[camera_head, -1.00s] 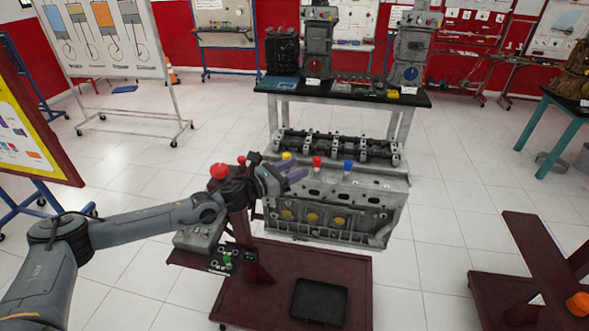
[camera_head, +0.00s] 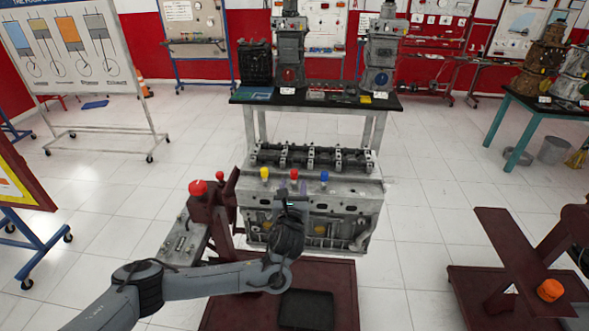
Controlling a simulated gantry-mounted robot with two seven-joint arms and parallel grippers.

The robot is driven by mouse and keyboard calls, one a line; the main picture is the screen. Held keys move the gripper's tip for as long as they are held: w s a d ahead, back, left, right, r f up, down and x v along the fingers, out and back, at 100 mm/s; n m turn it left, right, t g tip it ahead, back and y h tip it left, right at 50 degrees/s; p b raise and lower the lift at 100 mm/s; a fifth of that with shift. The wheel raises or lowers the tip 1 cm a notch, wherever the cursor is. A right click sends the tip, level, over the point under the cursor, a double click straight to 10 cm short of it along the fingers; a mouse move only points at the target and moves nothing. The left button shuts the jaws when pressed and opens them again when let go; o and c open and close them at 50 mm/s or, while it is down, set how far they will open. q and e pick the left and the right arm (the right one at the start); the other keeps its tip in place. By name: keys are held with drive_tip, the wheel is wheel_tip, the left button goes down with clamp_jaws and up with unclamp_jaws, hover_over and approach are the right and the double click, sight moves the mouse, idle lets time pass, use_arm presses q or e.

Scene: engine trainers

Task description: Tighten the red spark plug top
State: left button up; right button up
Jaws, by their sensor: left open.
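The engine block (camera_head: 345,215) stands on a dark red stand in the middle of the head view. Along its near upper edge are a yellow top (camera_head: 264,174), a red spark plug top (camera_head: 294,173) and a blue top (camera_head: 324,176). My left gripper (camera_head: 293,188) is open, its fingers pointing at the red top from the near side. In the picture the fingertips lie just below the red top; whether they touch it cannot be told. The gripper and wrist hide part of the block's front. My right gripper is not in view.
A larger red knob (camera_head: 198,188) sits on the stand's post left of the block. A black tray (camera_head: 306,308) lies on the stand's base. A workbench (camera_head: 330,100) with engine parts stands behind. Another dark red stand (camera_head: 500,270) is at the right.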

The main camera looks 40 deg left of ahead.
sight(297, 171)
use_arm(q)
drive_tip(key=x, duration=0.9)
clamp_jaws()
drive_tip(key=shift+w+r+m+t+h+p, duration=0.1)
drive_tip(key=shift+m+t+h+p, duration=0.8)
drive_tip(key=shift+h, duration=0.5)
drive_tip(key=shift+d+m+t+h, duration=0.1)
drive_tip(key=shift+m+t+h, duration=0.2)
drive_tip(key=shift+m+h, duration=0.75)
drive_tip(key=m+h, duration=0.1)
drive_tip(key=h, duration=0.1)
drive_tip(key=m+h+b, duration=0.1)
drive_tip(key=h, duration=0.1)
drive_tip(key=shift+w+d+f+t, duration=0.1)
drive_tip(key=shift+d+f+t, duration=0.15)
drive_tip(key=shift+t, duration=0.15)
drive_tip(key=m+h+b, duration=0.1)
drive_tip(key=h, duration=0.1)
drive_tip(key=m+h+b, duration=0.1)
drive_tip(key=h, duration=0.1)
drive_tip(key=shift+d+m, duration=0.2)
drive_tip(key=shift+m, duration=0.05)
drive_tip(key=shift+m+h+b, duration=0.35)
drive_tip(key=shift+m+h, duration=0.15)
drive_tip(key=shift+h, duration=0.15)
drive_tip(key=shift+d+r, duration=0.1)
